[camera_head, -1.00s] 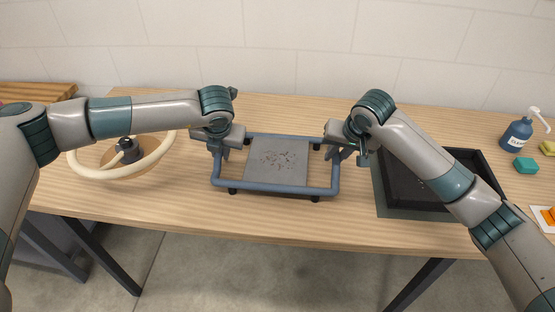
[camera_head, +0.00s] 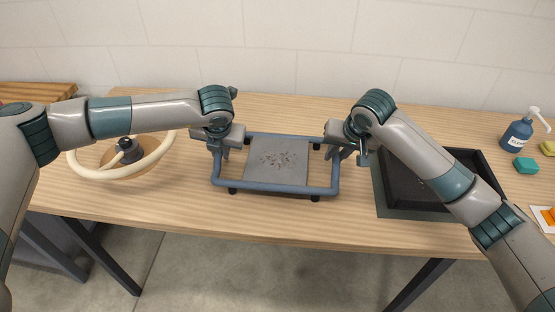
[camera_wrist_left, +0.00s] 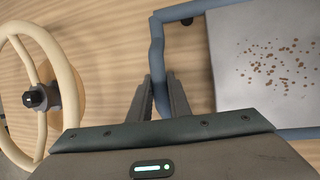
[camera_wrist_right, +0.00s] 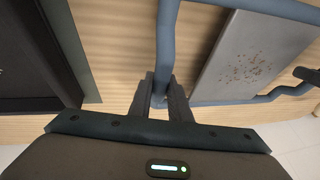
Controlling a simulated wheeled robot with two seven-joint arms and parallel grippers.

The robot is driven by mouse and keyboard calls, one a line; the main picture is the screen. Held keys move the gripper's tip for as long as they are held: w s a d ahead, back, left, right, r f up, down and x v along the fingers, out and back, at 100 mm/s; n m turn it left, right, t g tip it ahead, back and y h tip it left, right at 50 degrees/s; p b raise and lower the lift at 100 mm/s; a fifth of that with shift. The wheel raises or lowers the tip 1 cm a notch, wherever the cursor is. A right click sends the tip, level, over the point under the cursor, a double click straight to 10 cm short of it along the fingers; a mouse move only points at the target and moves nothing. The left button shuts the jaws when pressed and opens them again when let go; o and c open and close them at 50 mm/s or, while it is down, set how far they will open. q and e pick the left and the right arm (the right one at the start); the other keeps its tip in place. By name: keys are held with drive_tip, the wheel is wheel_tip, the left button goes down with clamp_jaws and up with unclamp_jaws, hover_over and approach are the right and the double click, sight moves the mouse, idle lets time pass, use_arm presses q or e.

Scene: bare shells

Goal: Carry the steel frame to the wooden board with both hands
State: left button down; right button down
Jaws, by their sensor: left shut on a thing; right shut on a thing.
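The steel frame (camera_head: 275,188) is a blue-grey tubular rectangle on short dark feet, in the middle of the table. A grey plate (camera_head: 262,175) with brown specks lies within its rails. My left gripper (camera_head: 218,155) is shut on the frame's left side rail, which runs between the fingers in the left wrist view (camera_wrist_left: 157,45). My right gripper (camera_head: 339,157) is shut on the right side rail, also seen in the right wrist view (camera_wrist_right: 168,30). The frame looks level and at table height. A slatted wooden surface (camera_head: 38,91) at the far left may be the wooden board; I cannot tell.
A cream ring-shaped wheel (camera_head: 88,172) on a round wooden base stands left of the frame. A black tray (camera_head: 478,157) on a dark mat lies to the right, partly behind my right arm.

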use_arm(q)
drive_tip(key=shift+r, duration=0.3)
use_arm(e)
drive_tip(key=shift+r, duration=0.3)
